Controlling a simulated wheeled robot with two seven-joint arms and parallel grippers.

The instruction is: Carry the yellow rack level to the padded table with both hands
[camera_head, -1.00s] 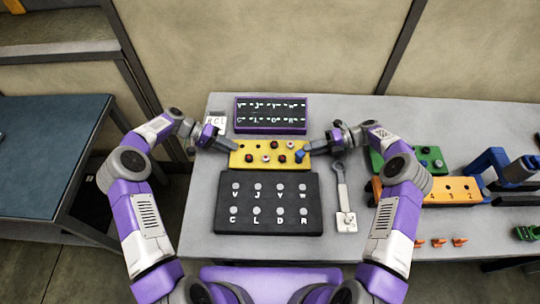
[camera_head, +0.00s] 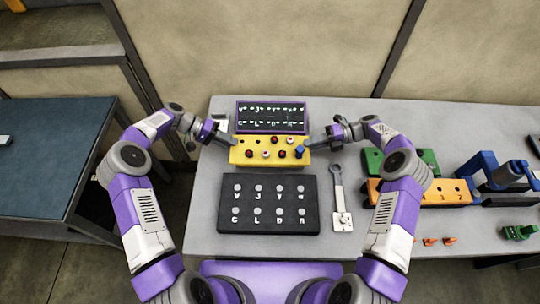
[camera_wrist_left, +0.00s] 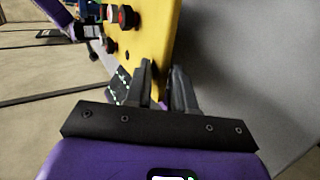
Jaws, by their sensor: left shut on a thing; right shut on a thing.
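The yellow rack (camera_head: 268,152) is a long block with several red, white and dark knobs and a blue piece at its right end. My left gripper (camera_head: 229,139) is shut on its left end and my right gripper (camera_head: 310,144) on its right end. The rack looks about level and a little above the grey table. In the left wrist view the yellow rack (camera_wrist_left: 156,30) stands at the fingertips of my left gripper (camera_wrist_left: 163,82). The padded table (camera_head: 45,155), with a dark blue top, is at the far left.
On the grey table (camera_head: 210,225) are a purple-framed board (camera_head: 271,117) behind the rack, a black lettered panel (camera_head: 268,203) in front, and a wrench-like tool (camera_head: 340,205). Green (camera_head: 428,157) and orange (camera_head: 390,193) blocks lie right. A floor gap separates the tables.

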